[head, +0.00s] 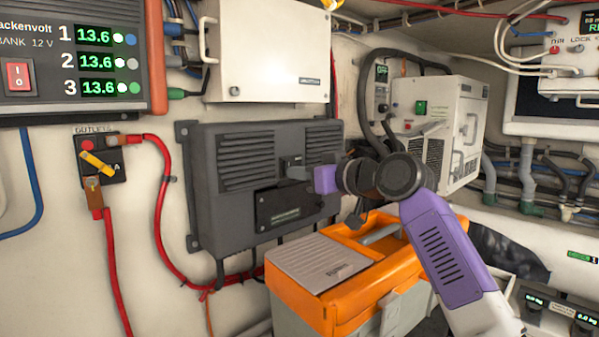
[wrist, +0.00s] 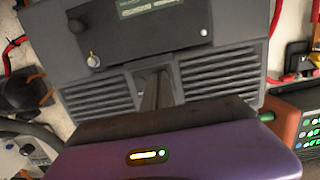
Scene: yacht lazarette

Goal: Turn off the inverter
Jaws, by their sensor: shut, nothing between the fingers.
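A dark grey louvred box (head: 325,145) on the wall looks like the inverter; its label is too small to read. It fills much of the wrist view, turned upside down (wrist: 215,75). A black panel (head: 290,210) with a small label and knob sits on its lower front; it also shows in the wrist view (wrist: 150,30). A small dark plate (head: 292,160) lies between the louvres; my fingers partly hide it in the wrist view. My gripper (head: 290,173) is shut and empty, its tips close to this plate. I cannot tell whether they touch it.
An orange-lidded toolbox (head: 320,262) stands below the box. A charger with green readouts (head: 75,60), a yellow-handled outlet switch (head: 97,162) and red cables (head: 160,210) are at left. A white unit with a green switch (head: 421,107) and a small OFF display (head: 382,73) are at right.

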